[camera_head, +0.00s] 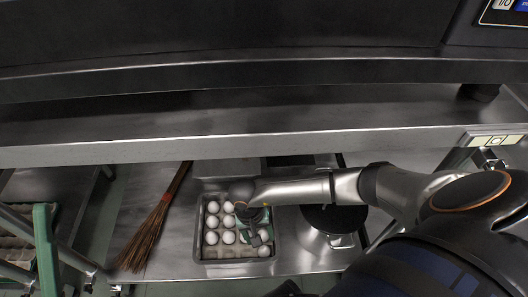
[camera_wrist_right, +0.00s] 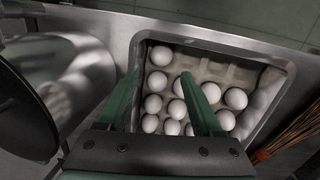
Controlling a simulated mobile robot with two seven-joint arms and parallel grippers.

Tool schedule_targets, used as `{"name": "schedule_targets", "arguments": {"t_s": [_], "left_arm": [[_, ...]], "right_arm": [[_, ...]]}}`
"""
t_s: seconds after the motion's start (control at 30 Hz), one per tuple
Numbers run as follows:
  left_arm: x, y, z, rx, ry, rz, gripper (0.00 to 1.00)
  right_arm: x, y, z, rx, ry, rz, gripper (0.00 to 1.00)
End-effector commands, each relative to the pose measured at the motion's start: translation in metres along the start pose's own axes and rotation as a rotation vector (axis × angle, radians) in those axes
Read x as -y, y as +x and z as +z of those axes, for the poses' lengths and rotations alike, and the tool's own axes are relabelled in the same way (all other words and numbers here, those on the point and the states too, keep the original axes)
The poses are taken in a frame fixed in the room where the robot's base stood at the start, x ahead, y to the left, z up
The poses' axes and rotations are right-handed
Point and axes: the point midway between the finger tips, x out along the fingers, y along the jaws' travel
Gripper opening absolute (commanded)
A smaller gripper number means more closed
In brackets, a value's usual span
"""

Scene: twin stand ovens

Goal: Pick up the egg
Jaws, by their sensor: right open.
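Several white eggs (camera_head: 212,222) sit in a grey carton inside a metal pan (camera_head: 199,240) on the lower shelf. My right gripper (camera_head: 252,232) is over the right part of the pan and hides some eggs in the head view. In the right wrist view, the open green fingers of my right gripper (camera_wrist_right: 160,76) reach over the eggs. One egg (camera_wrist_right: 158,81) shows between the fingertips, and other eggs (camera_wrist_right: 236,98) lie to the right. Contact with an egg cannot be told.
A broom (camera_head: 152,232) lies left of the pan. A dark round object (camera_head: 335,218) stands right of it. The upper steel shelf (camera_head: 150,142) edge overhangs behind my arm. Bare carton (camera_wrist_right: 225,70) cells show beyond the eggs.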

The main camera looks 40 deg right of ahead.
Motion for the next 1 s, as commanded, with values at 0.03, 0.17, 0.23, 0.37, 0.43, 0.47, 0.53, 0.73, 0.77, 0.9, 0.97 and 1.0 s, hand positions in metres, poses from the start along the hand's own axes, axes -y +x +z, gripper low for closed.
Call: {"name": "schedule_targets", "arguments": {"t_s": [0.03,0.17,0.23,0.37,0.43,0.47,0.53,0.73,0.77,0.9,0.97,1.0], "left_arm": [[-0.003,-0.006,0.007,0.003,0.002,0.001,0.84],[-0.007,-0.011,0.012,0.009,0.007,0.005,0.84],[-0.008,-0.012,0.014,0.011,0.009,0.006,0.84],[-0.009,-0.014,0.016,0.013,0.012,0.008,0.84],[-0.011,-0.017,0.019,0.015,0.014,0.009,0.84],[-0.012,-0.019,0.021,0.016,0.016,0.01,0.84],[-0.015,-0.024,0.027,0.02,0.019,0.012,0.84],[-0.022,-0.033,0.038,0.029,0.033,0.02,0.84],[-0.022,-0.033,0.038,0.029,0.033,0.021,0.84],[-0.022,-0.032,0.037,0.03,0.03,0.019,0.84],[-0.022,-0.032,0.037,0.03,0.029,0.019,0.84],[-0.022,-0.032,0.037,0.03,0.029,0.018,0.84]], "right_arm": [[0.001,0.016,0.001,0.003,0.002,0.0,0.67],[0.001,0.033,0.001,0.003,0.001,-0.001,0.67],[0.001,0.037,0.0,0.002,0.001,-0.003,0.67],[0.002,0.042,0.0,0.0,0.002,-0.003,0.67],[0.002,0.049,0.0,0.001,0.002,-0.002,0.67],[0.002,0.053,0.0,0.002,0.002,-0.002,0.67],[0.004,0.065,0.0,0.004,0.002,-0.003,0.67],[0.004,0.09,-0.001,0.002,0.001,-0.002,0.67],[0.004,0.091,-0.001,0.002,0.001,-0.002,0.67],[0.003,0.091,-0.001,0.001,0.001,0.0,0.67],[0.002,0.091,0.0,0.002,0.001,0.001,0.67],[0.002,0.091,0.0,0.002,0.002,0.001,0.6]]}}
